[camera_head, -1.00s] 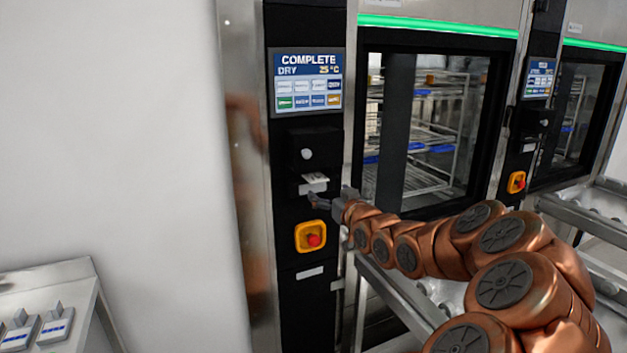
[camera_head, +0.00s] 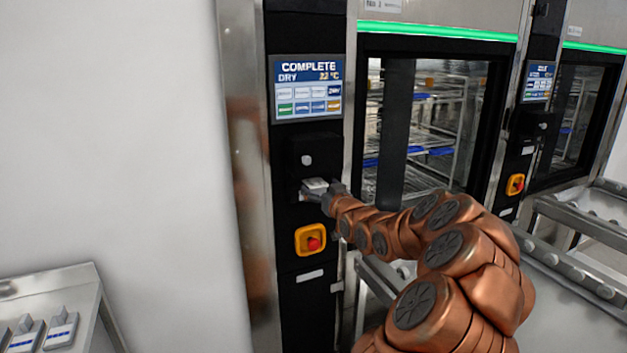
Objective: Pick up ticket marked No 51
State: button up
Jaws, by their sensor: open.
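A small white paper ticket (camera_head: 315,184) sticks out of the black panel below the printer unit (camera_head: 307,152) on the nearer washer. Its print is too small to read, so I cannot tell its number. My gripper (camera_head: 318,192) is at the ticket, with its fingers at the ticket's lower and right side. The jaws are open. Whether a finger touches the ticket cannot be told, as the gripper hides part of it.
An orange emergency stop with a red button (camera_head: 313,243) sits just below my gripper. The screen (camera_head: 307,87) above reads COMPLETE, DRY. The washer's glass door (camera_head: 425,135) and a roller conveyor (camera_head: 570,262) are to the right. A side table (camera_head: 80,280) with small devices stands at lower left.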

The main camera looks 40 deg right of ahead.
jog(key=c, duration=0.8)
jog(key=shift+o, duration=0.2)
jog(key=shift+b, duration=0.35)
jog(key=b+v, duration=0.3)
jog(key=v, duration=1.5)
